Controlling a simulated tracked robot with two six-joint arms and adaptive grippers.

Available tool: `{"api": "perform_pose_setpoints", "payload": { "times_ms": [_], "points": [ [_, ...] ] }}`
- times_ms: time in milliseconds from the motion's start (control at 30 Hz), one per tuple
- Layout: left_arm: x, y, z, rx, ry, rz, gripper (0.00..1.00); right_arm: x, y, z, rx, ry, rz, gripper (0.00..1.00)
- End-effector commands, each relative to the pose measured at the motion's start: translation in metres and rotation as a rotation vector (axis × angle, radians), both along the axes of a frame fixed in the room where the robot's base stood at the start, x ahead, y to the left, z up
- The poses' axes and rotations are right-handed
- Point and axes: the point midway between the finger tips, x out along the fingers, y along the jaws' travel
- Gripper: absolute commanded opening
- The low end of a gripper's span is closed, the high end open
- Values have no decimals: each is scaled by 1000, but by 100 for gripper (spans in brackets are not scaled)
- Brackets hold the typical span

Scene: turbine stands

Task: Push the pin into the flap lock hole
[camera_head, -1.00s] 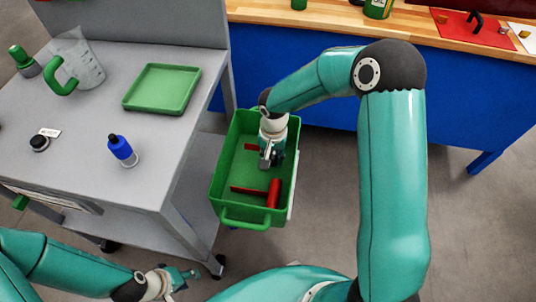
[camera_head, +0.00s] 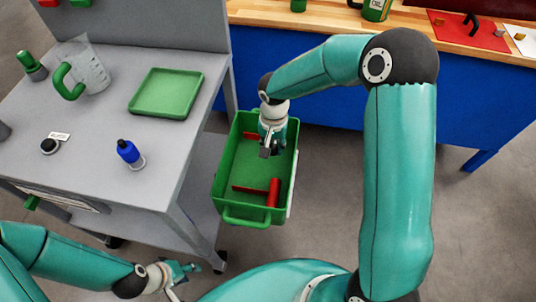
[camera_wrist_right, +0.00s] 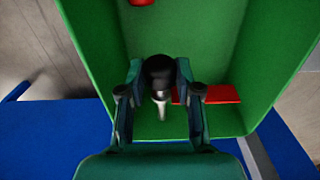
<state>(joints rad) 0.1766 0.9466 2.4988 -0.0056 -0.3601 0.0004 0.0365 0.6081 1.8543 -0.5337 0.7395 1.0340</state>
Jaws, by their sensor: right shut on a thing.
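My right gripper (camera_head: 268,151) hangs over the far part of a green bin (camera_head: 245,219), pointing down into it. In the right wrist view this gripper (camera_wrist_right: 158,82) is shut on a pin with a round black head (camera_wrist_right: 159,68) and a short shiny metal shaft (camera_wrist_right: 161,106). In the head view the gripper hides most of the pin. I cannot make out a flap lock hole in either view. My left gripper (camera_head: 184,271) is low at the left, beside the grey table; its fingers are too small to read.
In the bin are a red cylinder (camera_head: 273,191) and flat red strips (camera_head: 250,188). The grey table (camera_head: 95,165) at left holds a green tray (camera_head: 166,93), a clear jug (camera_head: 88,68) and a blue-capped bottle (camera_head: 129,152). A blue workbench (camera_head: 400,110) stands behind.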

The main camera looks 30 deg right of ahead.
Motion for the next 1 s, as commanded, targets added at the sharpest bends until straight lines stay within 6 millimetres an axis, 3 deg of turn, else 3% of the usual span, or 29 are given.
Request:
{"api": "perform_pose_setpoints", "payload": {
  "times_ms": [500, 1000],
  "points": [
    [0, 0, 20, 0, 0, 0, 40, 0, 0, 32, 1, -1, 0, 0],
    [0, 0, 21, 0, 0, 0, 40, 0, 0, 33, 1, -1, 0, 0]
  ]
}}
